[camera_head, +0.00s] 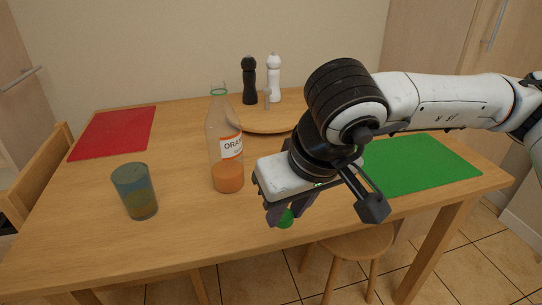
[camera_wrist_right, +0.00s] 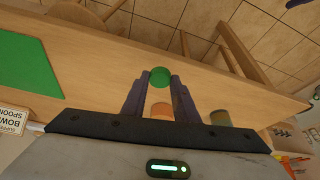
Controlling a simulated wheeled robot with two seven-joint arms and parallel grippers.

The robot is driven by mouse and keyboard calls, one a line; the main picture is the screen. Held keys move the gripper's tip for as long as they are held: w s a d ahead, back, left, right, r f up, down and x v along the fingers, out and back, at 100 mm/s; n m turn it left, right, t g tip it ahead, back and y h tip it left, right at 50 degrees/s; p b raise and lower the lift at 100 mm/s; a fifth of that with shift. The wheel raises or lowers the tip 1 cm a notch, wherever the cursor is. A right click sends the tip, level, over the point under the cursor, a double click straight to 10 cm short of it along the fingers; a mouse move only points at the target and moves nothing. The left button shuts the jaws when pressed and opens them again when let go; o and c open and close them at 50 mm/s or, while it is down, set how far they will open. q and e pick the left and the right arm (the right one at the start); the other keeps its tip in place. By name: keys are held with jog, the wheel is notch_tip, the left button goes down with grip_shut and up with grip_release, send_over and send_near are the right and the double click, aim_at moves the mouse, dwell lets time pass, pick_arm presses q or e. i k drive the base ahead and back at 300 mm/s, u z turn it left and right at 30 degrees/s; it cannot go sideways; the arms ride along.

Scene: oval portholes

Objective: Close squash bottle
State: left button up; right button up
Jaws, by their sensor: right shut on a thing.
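The squash bottle (camera_head: 226,145) stands upright on the table, clear with orange liquid low inside and a label reading "ORAN". Its neck has a green ring and no cap on top. My right gripper (camera_head: 279,214) is shut on a green cap (camera_head: 286,218), to the right of the bottle and nearer the table's front edge, apart from the bottle. In the right wrist view the cap (camera_wrist_right: 160,76) sits between the two fingertips. An orange patch, apparently the bottle's liquid, shows between the fingers (camera_wrist_right: 160,110). My left gripper is not in view.
A bluish glass (camera_head: 135,192) stands left of the bottle. Behind are a round wooden board (camera_head: 262,124), a black mill (camera_head: 249,82) and a white mill (camera_head: 273,80). A red mat (camera_head: 115,132) lies left, a green mat (camera_head: 425,165) right. A stool (camera_head: 348,246) stands in front.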

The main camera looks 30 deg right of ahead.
aim_at(222, 128)
jog(key=k, duration=1.35)
jog(key=z, duration=0.5)
jog(key=i, duration=0.45)
jog(key=z, duration=0.8)
jog(key=i, duration=0.75)
jog(key=u, duration=0.7)
jog(key=i, duration=0.65)
jog(key=u, duration=0.75)
